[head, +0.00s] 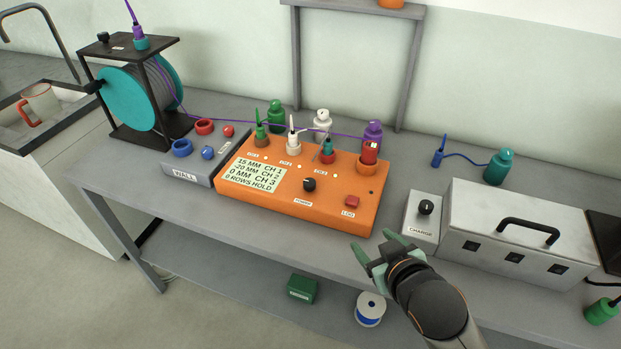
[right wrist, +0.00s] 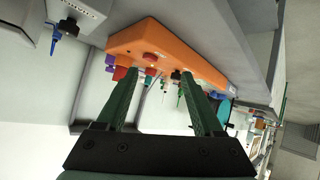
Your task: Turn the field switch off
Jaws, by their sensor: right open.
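No label reading "field" is legible, so I cannot tell which control is the field switch. The orange box (head: 290,205) on the bench has a black knob (head: 309,184), a red button (head: 352,201) labelled LOG and a small display (head: 252,176). A grey box at its right has a black knob (head: 426,207) labelled CHARGE. The grey WALL box (head: 190,166) carries a blue knob (head: 208,152). My right gripper (head: 368,241) is open and empty, in front of the orange box's right corner. In the right wrist view its fingers (right wrist: 159,83) point towards the orange box. My left gripper is out of view.
A black-framed teal reel (head: 127,92) with purple cable stands at the left. A silver case (head: 515,235) with a black handle stands right. A green box (head: 302,289) and a spool (head: 370,309) lie below the bench top.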

